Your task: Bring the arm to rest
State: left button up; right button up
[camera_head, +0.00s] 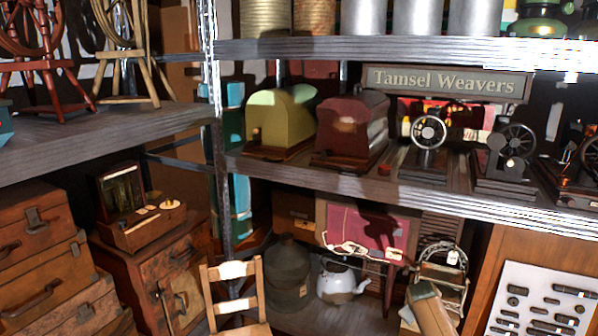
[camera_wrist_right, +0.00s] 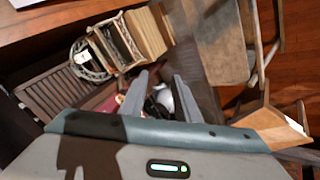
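My right gripper (camera_wrist_right: 160,76) shows in the right wrist view. Its two grey fingers stand apart with a gap between them, and nothing appears clamped in it. A small white and dark thing (camera_wrist_right: 164,98) shows through the gap, beyond the fingers; it is partly hidden by them. Neither gripper shows in the head view. My left gripper is in no frame.
A metal shelf (camera_head: 400,187) holds sewing machines and wooden cases. Below it stand a white kettle (camera_head: 338,282), a dark jug (camera_head: 287,275) and a wooden chair (camera_head: 233,270). Old suitcases (camera_head: 35,235) are stacked at left.

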jog(key=s+a+f+m+g+y, duration=0.1)
jog(key=s+a+f+g, duration=0.15)
jog(key=s+f, duration=1.45)
jog(key=s+a+f+g+y, duration=0.1)
jog(key=s+a+f, duration=0.3)
jog(key=s+f, duration=1.35)
jog(key=s+a+f+m, duration=0.1)
jog(key=s+f, duration=0.3)
jog(key=s, duration=1.1)
jog(key=s+a+f+g+y, duration=0.1)
jog(key=s+a+f, duration=0.2)
jog(key=s, duration=1.2)
jog(key=s+a+f+m+g, duration=0.1)
jog(key=s+f, duration=0.6)
jog(key=s, duration=0.8)
jog(key=shift+s+a+f+m, duration=0.2)
jog(key=shift+s+a+m, duration=0.1)
jog(key=shift+a, duration=0.25)
jog(key=shift+s+g, duration=0.1)
jog(key=shift+g, duration=0.15)
